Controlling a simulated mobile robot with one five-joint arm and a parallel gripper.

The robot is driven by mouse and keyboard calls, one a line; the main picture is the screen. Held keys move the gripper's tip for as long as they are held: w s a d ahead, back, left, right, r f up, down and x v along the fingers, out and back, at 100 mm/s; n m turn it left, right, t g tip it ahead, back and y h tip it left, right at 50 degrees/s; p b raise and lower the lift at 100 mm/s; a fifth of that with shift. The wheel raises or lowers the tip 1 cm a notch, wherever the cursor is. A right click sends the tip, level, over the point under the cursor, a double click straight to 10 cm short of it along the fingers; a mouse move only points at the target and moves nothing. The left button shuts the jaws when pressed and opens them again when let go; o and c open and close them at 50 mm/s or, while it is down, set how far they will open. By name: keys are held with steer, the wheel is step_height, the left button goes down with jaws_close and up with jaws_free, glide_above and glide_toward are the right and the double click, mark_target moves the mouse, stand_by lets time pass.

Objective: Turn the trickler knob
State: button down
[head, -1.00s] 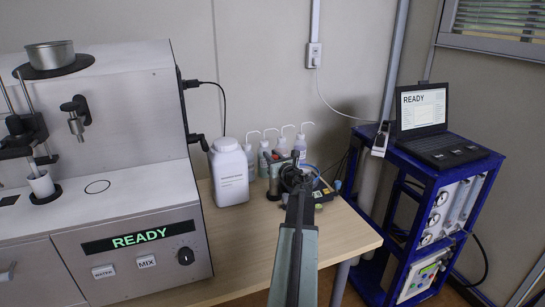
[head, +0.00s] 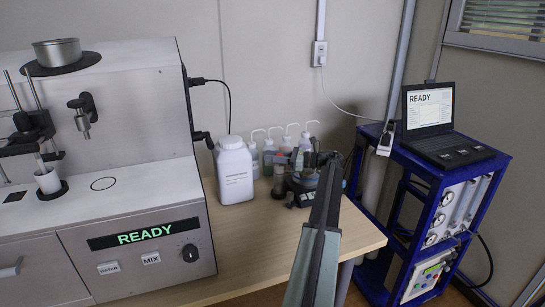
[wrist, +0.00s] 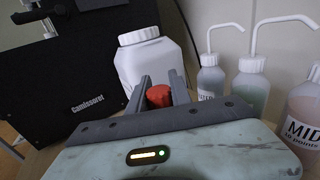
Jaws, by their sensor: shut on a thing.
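A red knob (wrist: 159,97) shows in the wrist view between the two dark fingers of my gripper (wrist: 162,91), which is shut on it. The knob's mounting is hidden behind the gripper body. In the head view my gripper is at the far end of my arm, over a small dark device (head: 303,186) on the wooden table. The arm hides part of that device, and the knob cannot be made out there.
A white jug (head: 234,170) and several wash bottles (head: 268,156) stand close behind and left of my gripper. The large analyser (head: 140,235), reading READY, is at left. A blue rack (head: 400,165) with a laptop (head: 428,112) is at right. The table front is clear.

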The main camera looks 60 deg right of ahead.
steer(key=shift+s+a+n+g+y, duration=0.1)
steer(key=shift+a+n+g+y, duration=0.1)
steer(key=shift+n+g+y, duration=0.7)
steer(key=shift+s+a+n+g+y, duration=0.15)
steer(key=shift+n+g+y, duration=0.15)
steer(key=shift+n+y, duration=0.7)
steer(key=shift+w+y, duration=0.1)
steer(key=shift+y, duration=0.3)
steer(key=c, duration=1.2)
jaws_free()
steer(key=shift+o, duration=0.2)
steer(key=v, duration=0.7)
steer(key=shift+s+d, duration=0.25)
steer(key=shift+s, duration=0.05)
